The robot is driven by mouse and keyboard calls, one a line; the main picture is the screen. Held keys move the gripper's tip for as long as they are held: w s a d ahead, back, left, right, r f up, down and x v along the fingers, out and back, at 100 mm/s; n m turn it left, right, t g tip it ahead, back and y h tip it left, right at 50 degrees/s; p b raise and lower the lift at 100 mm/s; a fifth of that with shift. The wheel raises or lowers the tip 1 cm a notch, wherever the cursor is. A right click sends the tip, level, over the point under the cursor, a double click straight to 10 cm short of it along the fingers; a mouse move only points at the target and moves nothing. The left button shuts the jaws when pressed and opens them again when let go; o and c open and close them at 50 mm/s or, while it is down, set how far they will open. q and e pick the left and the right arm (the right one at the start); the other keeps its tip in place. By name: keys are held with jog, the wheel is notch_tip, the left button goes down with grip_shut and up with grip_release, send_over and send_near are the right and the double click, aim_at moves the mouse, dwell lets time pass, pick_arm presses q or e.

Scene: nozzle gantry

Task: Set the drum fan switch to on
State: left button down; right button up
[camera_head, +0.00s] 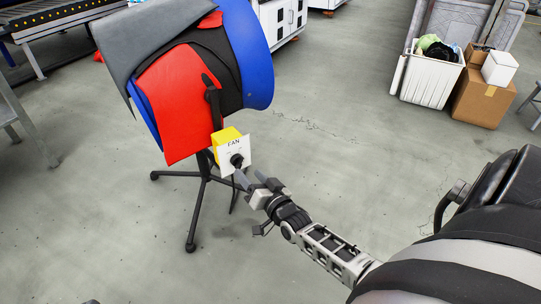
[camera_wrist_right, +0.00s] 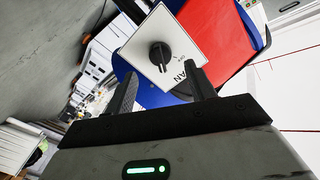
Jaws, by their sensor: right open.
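The drum fan (camera_head: 187,90) is a blue drum with red and dark grey panels on a black tripod stand. A yellow box with a white plate marked FAN (camera_head: 233,142) is mounted on its stand. The plate carries a black rotary switch knob (camera_head: 237,160). In the right wrist view the knob (camera_wrist_right: 160,55) sits mid-plate, but its setting is too small to read. My right gripper (camera_head: 252,181) is open and close in front of the plate. Its fingers (camera_wrist_right: 162,92) point at the plate, with the knob beyond and between the tips. My left gripper is not in view.
A white bin (camera_head: 428,82) with cloths and a cardboard box (camera_head: 482,98) stand at the back right. A conveyor (camera_head: 60,22) is at the top left. The tripod leg (camera_head: 193,220) reaches forward on the floor. The grey floor (camera_head: 310,130) right of the fan is clear.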

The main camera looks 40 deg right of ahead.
pick_arm(q)
jog(key=p, duration=0.1)
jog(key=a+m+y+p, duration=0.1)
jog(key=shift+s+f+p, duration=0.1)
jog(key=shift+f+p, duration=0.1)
jog(key=shift+p, duration=0.1)
pick_arm(e)
jog(key=s, duration=1)
jog(key=shift+s+a, duration=0.2)
jog(key=shift+a, duration=0.25)
